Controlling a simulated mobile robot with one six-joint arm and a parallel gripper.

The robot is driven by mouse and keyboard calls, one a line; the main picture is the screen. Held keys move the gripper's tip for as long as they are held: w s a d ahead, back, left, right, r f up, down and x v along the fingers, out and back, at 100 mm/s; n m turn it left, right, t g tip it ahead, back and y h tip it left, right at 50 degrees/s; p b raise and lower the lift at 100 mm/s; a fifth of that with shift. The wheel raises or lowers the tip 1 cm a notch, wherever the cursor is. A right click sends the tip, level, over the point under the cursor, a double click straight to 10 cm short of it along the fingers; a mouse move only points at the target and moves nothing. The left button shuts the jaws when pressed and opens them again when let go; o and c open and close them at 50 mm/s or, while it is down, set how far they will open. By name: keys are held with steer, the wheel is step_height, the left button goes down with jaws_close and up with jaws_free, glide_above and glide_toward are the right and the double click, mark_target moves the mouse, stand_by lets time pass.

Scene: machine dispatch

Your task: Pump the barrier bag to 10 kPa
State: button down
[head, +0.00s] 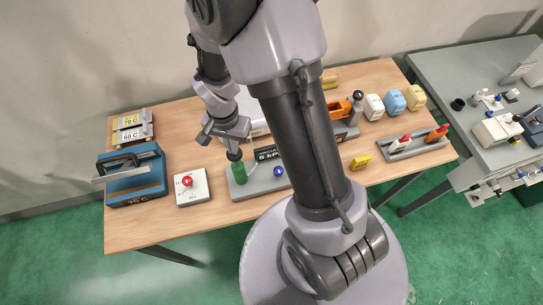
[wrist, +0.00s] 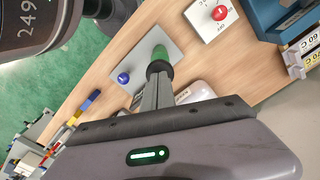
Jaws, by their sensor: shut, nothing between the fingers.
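A grey panel (head: 257,187) lies at the table's front, with a green upright knob or plunger (head: 239,173) at its left and a blue button (head: 278,171) at its right. A black display (head: 266,153) stands behind; its reading is too small to read surely. My gripper (head: 234,154) is shut and empty, pointing down directly over the green piece. In the wrist view the fingertips (wrist: 158,68) overlap the green top (wrist: 160,53); I cannot tell whether they touch. The blue button (wrist: 123,78) is clear beside them. The barrier bag is not clearly identifiable; a pale object behind the panel is partly hidden by my arm.
Coloured containers (head: 394,102), a yellow block (head: 360,161) and a grey rack (head: 414,145) stand right. A grey table (head: 465,70) adjoins.

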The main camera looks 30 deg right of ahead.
steer(key=shift+f+b, duration=0.75)
steer(key=shift+f, duration=0.1)
steer(key=shift+r+p, duration=2.4)
steer(key=shift+r, duration=1.2)
steer(key=shift+f, duration=0.1)
